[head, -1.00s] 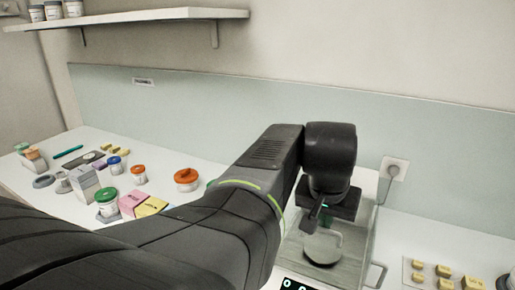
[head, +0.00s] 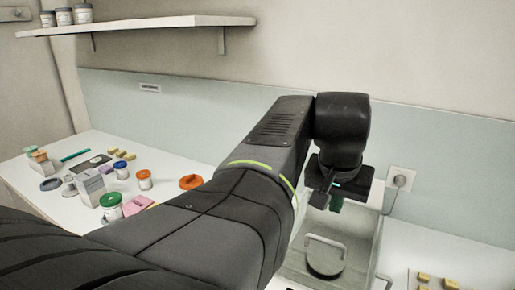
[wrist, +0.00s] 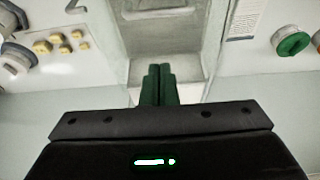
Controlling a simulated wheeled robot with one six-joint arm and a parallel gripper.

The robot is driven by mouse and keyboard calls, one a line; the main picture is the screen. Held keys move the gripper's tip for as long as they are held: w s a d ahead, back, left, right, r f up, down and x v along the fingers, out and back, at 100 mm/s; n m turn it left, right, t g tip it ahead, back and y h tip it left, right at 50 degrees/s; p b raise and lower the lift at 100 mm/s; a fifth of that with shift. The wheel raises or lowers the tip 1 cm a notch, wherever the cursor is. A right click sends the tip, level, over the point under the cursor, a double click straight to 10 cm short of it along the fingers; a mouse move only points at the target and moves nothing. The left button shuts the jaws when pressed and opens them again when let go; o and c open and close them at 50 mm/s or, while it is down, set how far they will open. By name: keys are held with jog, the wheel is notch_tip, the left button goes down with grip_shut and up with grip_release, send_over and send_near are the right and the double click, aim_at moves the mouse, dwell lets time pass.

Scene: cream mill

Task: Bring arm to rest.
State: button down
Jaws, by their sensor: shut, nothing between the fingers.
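My arm reaches across the head view from the lower left, over the counter. My gripper (head: 335,203) hangs from its end above the back of a glass-walled box with a grey round pan (head: 325,258) inside. In the wrist view the two green fingers of my gripper (wrist: 158,84) lie side by side, shut, with nothing between them. They are clear of the box and touch nothing that I can see.
Jars, a green-lidded jar (head: 111,205), an orange lid (head: 190,182) and small boxes stand on the left counter. Yellow blocks (wrist: 58,39) lie to the box's other side. A shelf (head: 140,25) and a wall socket (head: 400,179) are on the wall.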

jog(key=v, duration=0.4)
jog(key=shift+r, duration=0.4)
send_over(325, 250)
jog(key=w+d, duration=0.2)
jog(key=w, duration=0.1)
notch_tip(325, 250, down, 9)
jog(key=s+a, duration=0.1)
jog(key=s+a+f, duration=0.1)
jog(key=s, duration=0.1)
jog(key=shift+s+f+b, duration=0.1)
jog(key=shift+s+b, duration=0.05)
jog(key=shift+b, duration=0.15)
jog(key=shift+f, duration=0.1)
jog(key=shift+w, duration=0.2)
